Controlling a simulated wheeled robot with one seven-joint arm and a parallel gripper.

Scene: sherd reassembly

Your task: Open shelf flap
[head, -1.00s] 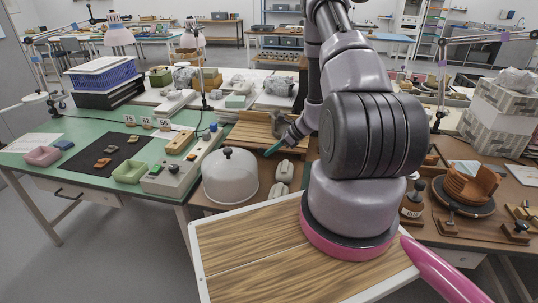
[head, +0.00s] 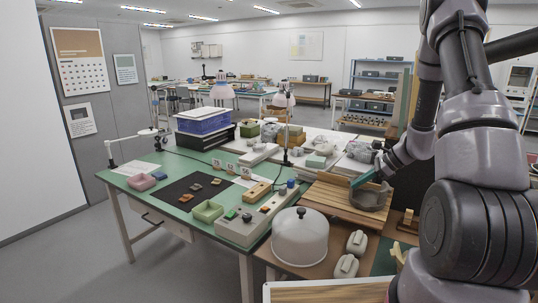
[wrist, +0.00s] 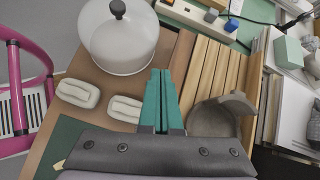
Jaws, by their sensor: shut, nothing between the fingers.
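My gripper (wrist: 161,72) has two teal fingers that lie together, with nothing between them. In the head view my gripper (head: 354,185) is over the slatted wooden piece (head: 331,197), beside a grey bowl-like vessel (head: 371,198). In the wrist view the slatted wood (wrist: 203,80) lies just right of the fingers, and the grey vessel (wrist: 212,120) is right of their base. I cannot tell whether the slatted wood is the shelf flap; no hinge or handle shows clearly. I cannot tell whether the fingertips touch it.
A white dome with a black knob (head: 300,238) stands left of my gripper; it also fills the wrist view's top (wrist: 118,40). Two pale blocks (head: 357,242) lie near it.

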